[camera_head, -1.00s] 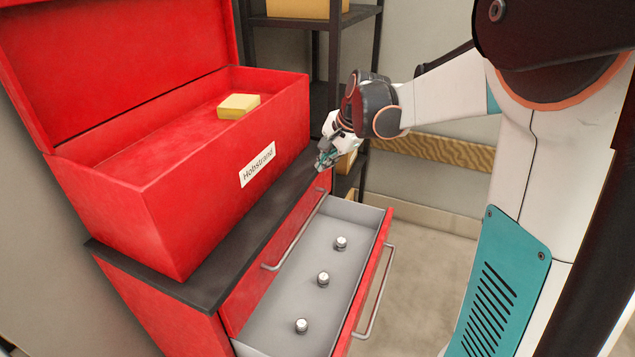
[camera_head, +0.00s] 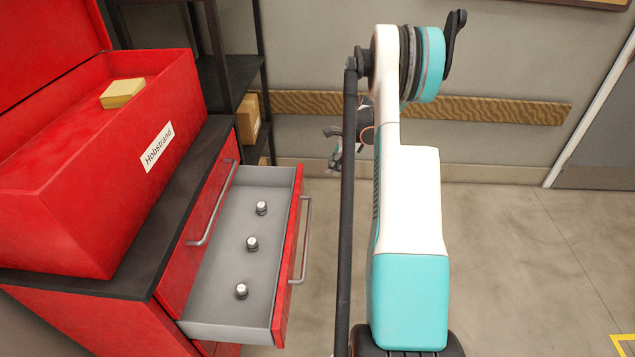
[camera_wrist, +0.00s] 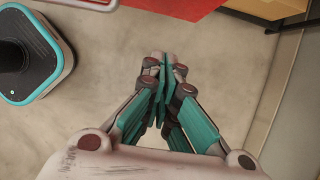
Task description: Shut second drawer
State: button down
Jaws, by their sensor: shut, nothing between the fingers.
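The open drawer (camera_head: 225,310) sticks out to the right from the red cabinet (camera_head: 95,325) in the head view. It is below a shut drawer (camera_head: 182,255) and has a red front with a grey bar handle (camera_head: 303,240). Three small silver-topped knobs stand in its grey tray; one is the middle knob (camera_head: 252,244). My gripper (camera_head: 334,165) is right of and beyond the drawer, apart from it, partly hidden by my arm. In the wrist view my gripper (camera_wrist: 163,72) is shut and empty above the floor, with a red surface (camera_wrist: 175,8) at the top edge.
A dark shelf (camera_head: 235,75) with a cardboard box (camera_head: 248,118) stands behind. The floor (camera_head: 520,260) to the right is clear.

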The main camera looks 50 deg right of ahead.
jog(key=w+a+f+b, duration=0.5)
jog(key=w+f, duration=0.1)
jog(key=f, duration=0.3)
dwell(0.4)
jog(key=shift+a, duration=0.1)
send_over(262, 197)
jog(key=shift+a, duration=0.15)
dwell(0.4)
dwell(0.3)
